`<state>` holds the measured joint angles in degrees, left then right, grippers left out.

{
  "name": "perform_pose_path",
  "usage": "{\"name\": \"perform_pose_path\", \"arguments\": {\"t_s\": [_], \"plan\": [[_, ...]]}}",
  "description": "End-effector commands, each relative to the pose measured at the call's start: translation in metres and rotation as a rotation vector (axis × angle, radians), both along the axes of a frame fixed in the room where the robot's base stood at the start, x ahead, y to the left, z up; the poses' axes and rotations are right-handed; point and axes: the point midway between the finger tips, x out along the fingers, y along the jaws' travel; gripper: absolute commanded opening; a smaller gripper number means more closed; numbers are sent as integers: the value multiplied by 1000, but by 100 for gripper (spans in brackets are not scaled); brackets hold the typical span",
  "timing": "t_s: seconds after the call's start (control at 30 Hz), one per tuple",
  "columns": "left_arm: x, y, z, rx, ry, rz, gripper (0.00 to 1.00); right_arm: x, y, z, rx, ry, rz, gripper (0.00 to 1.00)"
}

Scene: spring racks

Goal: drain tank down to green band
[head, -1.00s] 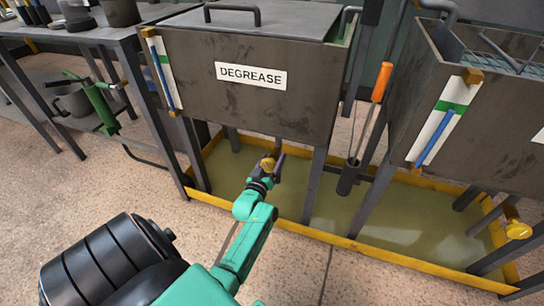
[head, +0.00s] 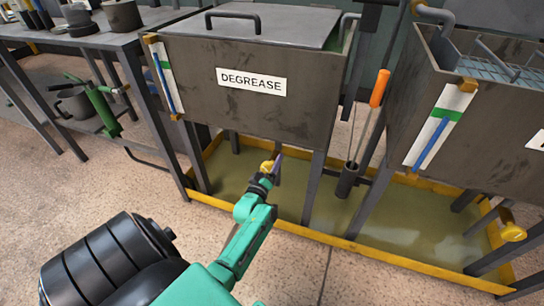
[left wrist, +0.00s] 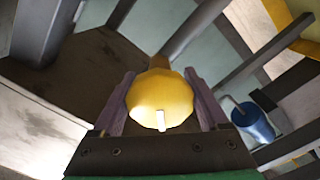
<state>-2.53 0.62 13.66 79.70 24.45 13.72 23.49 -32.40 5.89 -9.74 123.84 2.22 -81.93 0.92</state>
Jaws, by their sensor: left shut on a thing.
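The grey DEGREASE tank (head: 230,115) stands on legs. Its white level gauge (head: 164,76) at the left corner carries a green band (head: 164,65) and a thin blue column. The blue seems to reach the band or slightly above it; its top is too small to read exactly. My left gripper (head: 267,172) is under the tank at a yellow valve knob (head: 266,165). In the left wrist view the knob (left wrist: 160,98) sits between both fingers, which are shut on it. My right gripper is not in view.
A second tank (head: 480,135) at right has its own gauge (head: 440,125) and yellow knob (head: 513,232). A yellow-rimmed tray (head: 330,234) with greenish liquid lies below both tanks. An orange-handled tool (head: 379,90) stands between them. A metal bench (head: 110,45) is at left.

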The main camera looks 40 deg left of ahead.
Motion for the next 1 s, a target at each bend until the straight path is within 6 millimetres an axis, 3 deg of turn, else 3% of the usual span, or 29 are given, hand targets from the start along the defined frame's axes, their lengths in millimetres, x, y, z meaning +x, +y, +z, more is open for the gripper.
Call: {"name": "perform_pose_path", "arguments": {"t_s": [0.17,0.2,0.23,0.57,0.77,1.0], "plan": [[-1,0,-2,0,4,-1,21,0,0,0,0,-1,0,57],[-1,0,-2,0,4,-1,92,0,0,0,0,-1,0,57],[-1,0,-1,0,4,-1,100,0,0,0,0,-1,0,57],[-5,-2,0,1,3,-1,100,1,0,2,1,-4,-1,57],[-40,-14,1,1,7,-1,100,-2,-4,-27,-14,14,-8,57],[-97,-34,1,0,8,-1,100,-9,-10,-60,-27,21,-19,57]]}}
